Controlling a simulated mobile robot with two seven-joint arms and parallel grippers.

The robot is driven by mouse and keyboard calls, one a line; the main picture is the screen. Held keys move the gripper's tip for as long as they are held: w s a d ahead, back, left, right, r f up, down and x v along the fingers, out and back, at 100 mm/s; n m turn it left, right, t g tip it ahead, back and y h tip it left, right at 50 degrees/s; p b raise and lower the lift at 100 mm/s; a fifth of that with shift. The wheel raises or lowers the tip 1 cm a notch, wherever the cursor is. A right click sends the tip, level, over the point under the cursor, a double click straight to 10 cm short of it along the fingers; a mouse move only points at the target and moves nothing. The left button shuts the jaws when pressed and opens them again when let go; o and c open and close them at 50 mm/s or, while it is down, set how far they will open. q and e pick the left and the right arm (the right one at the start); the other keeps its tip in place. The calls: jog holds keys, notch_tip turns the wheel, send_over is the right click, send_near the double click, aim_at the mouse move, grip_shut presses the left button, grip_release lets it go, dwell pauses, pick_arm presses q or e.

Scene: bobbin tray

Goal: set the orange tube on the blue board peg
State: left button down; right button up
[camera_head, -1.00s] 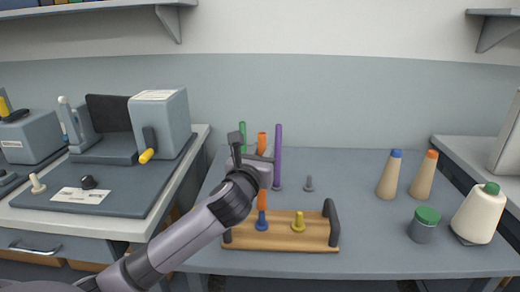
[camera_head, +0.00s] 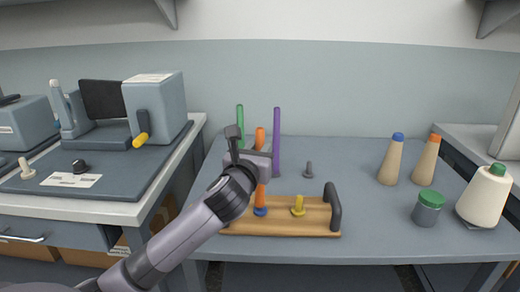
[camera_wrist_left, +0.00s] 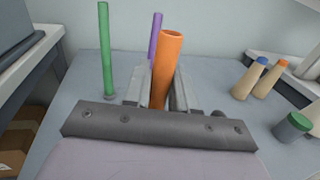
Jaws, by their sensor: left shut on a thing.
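The orange tube (camera_head: 261,192) is upright in my left gripper (camera_head: 262,158), which is shut on its middle. The tube also stands between the fingers (camera_wrist_left: 157,102) in the left wrist view (camera_wrist_left: 166,65). Its lower end meets the base of the blue peg (camera_head: 260,212) at the left of the wooden board (camera_head: 282,227). Only the blue base shows; the tube appears to be around the peg's shaft. A yellow peg (camera_head: 298,207) stands bare to its right. My right gripper is out of view.
A green tube (camera_head: 240,122) and a purple tube (camera_head: 277,140) stand behind the board. A small grey peg (camera_head: 309,170) is bare. The board has a dark handle (camera_head: 334,205) at its right. Cones, a green-lidded jar (camera_head: 428,208) and a white spool (camera_head: 484,196) stand right.

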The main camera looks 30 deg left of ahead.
pick_arm(q)
jog(key=shift+p, duration=0.95)
dwell(1.1)
jog(key=shift+f+b, duration=0.3)
jog(key=shift+f, duration=0.45)
jog(key=c, duration=0.8)
grip_release()
jog(key=shift+s+d, duration=0.15)
jog(key=shift+s, duration=0.2)
jog(key=v, duration=0.6)
jog(key=shift+s, duration=0.2)
